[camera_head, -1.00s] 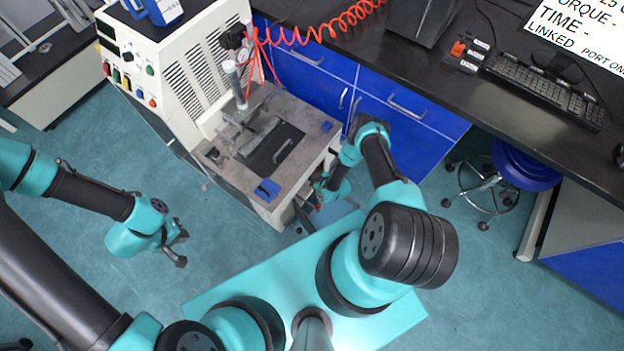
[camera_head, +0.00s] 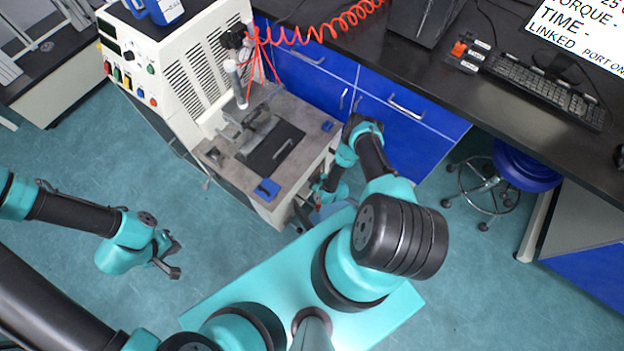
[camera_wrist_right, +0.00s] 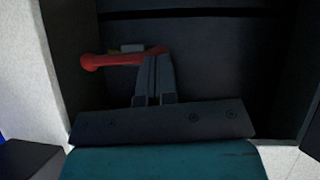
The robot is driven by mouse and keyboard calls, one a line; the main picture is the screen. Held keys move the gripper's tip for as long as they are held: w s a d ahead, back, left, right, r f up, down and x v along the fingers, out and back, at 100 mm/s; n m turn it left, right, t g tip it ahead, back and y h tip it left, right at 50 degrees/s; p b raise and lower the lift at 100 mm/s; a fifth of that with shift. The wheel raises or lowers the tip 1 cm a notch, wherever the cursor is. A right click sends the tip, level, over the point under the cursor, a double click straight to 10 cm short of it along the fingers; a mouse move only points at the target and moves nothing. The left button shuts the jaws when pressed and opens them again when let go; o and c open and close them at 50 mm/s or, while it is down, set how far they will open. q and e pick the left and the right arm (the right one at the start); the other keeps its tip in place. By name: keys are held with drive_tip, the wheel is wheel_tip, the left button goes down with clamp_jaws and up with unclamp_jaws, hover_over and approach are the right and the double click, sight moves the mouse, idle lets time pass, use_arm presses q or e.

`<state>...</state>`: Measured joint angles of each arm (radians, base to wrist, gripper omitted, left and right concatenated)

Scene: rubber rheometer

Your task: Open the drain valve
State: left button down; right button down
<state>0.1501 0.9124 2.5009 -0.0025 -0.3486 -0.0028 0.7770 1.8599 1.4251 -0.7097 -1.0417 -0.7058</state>
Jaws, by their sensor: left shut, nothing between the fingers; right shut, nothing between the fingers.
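A red lever handle (camera_wrist_right: 108,60), which looks like the drain valve's, shows in the right wrist view inside a dark recess. It lies nearly level, with a small grey fitting behind it. My right gripper (camera_wrist_right: 155,75) is shut and empty, its fingers in front of the lever's right end; I cannot tell whether they touch it. In the head view my right arm reaches down beside the front right of the rheometer (camera_head: 190,60), and the gripper is mostly hidden there. My left gripper (camera_head: 174,262) is shut and empty, over open floor on the left.
The recess walls (camera_wrist_right: 70,60) enclose my right gripper on both sides. Blue drawers (camera_head: 400,125) and a black bench (camera_head: 440,80) stand right of the machine. A blue stool (camera_head: 525,165) is farther right. Floor on the left is clear.

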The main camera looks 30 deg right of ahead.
drive_tip(key=shift+w+a+r, duration=0.1)
drive_tip(key=shift+w+a, duration=0.1)
drive_tip(key=shift+w, duration=0.1)
drive_tip(key=shift+w+r, duration=0.15)
drive_tip(key=shift+r, duration=0.5)
drive_tip(key=v, duration=1.4)
drive_tip(key=shift+s+a, duration=0.25)
drive_tip(key=shift+s, duration=0.05)
drive_tip(key=shift+f, duration=0.15)
drive_tip(key=w+a+r+m+g, duration=0.1)
drive_tip(key=w+a+r+g, duration=0.15)
drive_tip(key=r, duration=0.55)
drive_tip(key=w+a+r+m+g+y, duration=0.1)
drive_tip(key=a+r+m+g, duration=0.15)
drive_tip(key=r, duration=0.55)
drive_tip(key=w+a+r+m+g, duration=0.1)
drive_tip(key=a+r+g, duration=0.15)
drive_tip(key=r, duration=0.55)
drive_tip(key=s+a+r+m+g, duration=0.1)
drive_tip(key=s+a+r, duration=0.1)
drive_tip(key=r, duration=0.2)
drive_tip(key=s+a+r+m+g, duration=0.1)
drive_tip(key=s+a+r, duration=0.1)
drive_tip(key=r, duration=0.3)
drive_tip(key=shift+s+a+r, duration=0.25)
drive_tip(key=shift+s+r, duration=0.05)
